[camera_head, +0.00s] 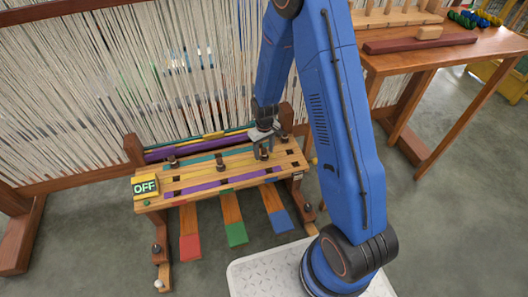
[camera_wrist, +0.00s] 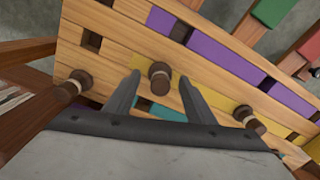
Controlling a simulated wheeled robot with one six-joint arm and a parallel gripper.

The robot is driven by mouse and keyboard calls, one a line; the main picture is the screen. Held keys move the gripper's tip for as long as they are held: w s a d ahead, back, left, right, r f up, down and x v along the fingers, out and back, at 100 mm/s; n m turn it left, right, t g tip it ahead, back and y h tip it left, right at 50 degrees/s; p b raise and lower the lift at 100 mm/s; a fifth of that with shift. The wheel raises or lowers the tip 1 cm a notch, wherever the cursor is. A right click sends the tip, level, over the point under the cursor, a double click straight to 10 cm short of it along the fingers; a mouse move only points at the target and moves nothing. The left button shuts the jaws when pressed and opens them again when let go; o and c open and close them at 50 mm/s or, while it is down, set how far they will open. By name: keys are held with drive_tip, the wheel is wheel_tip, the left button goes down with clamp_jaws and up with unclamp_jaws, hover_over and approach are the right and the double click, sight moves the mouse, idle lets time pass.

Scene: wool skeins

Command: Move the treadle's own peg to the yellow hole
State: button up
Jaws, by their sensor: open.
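The wooden treadle bench (camera_head: 285,160) has rows of teal, yellow and purple strips with square dark holes. Red (camera_head: 190,247), green (camera_head: 237,234) and blue (camera_head: 281,221) treadles reach forward below it. Brown pegs stand at the left (camera_head: 172,163) and middle (camera_head: 221,163) of the bench. My gripper (camera_head: 264,153) is over its right part. In the wrist view, my open gripper (camera_wrist: 158,85) has a brown peg (camera_wrist: 160,76) upright between its fingertips, with visible gaps. A yellow strip (camera_wrist: 225,104) lies beside it. Which peg belongs to which treadle is not clear.
A loom with pale hanging threads (camera_head: 80,100) stands behind the bench. A side table (camera_head: 480,45) with wooden racks and a dark red bar is at the right. The floor in front is clear.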

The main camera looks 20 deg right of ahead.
drive_tip(key=s+d+r+t, duration=0.1)
drive_tip(key=s+r, duration=0.1)
drive_tip(key=r, duration=1)
drive_tip(key=s+d+r, duration=0.1)
drive_tip(key=s+r, duration=0.2)
drive_tip(key=r, duration=0.8)
drive_tip(key=s+d+r+m+t, duration=0.1)
drive_tip(key=s+d+r+t, duration=0.1)
drive_tip(key=s+r, duration=0.7)
drive_tip(key=s+d+r+m+t, duration=0.1)
drive_tip(key=s+r, duration=0.8)
drive_tip(key=s, duration=0.9)
drive_tip(key=shift+d+m+t, duration=0.4)
drive_tip(key=shift+d+m, duration=0.4)
drive_tip(key=shift+d, duration=0.2)
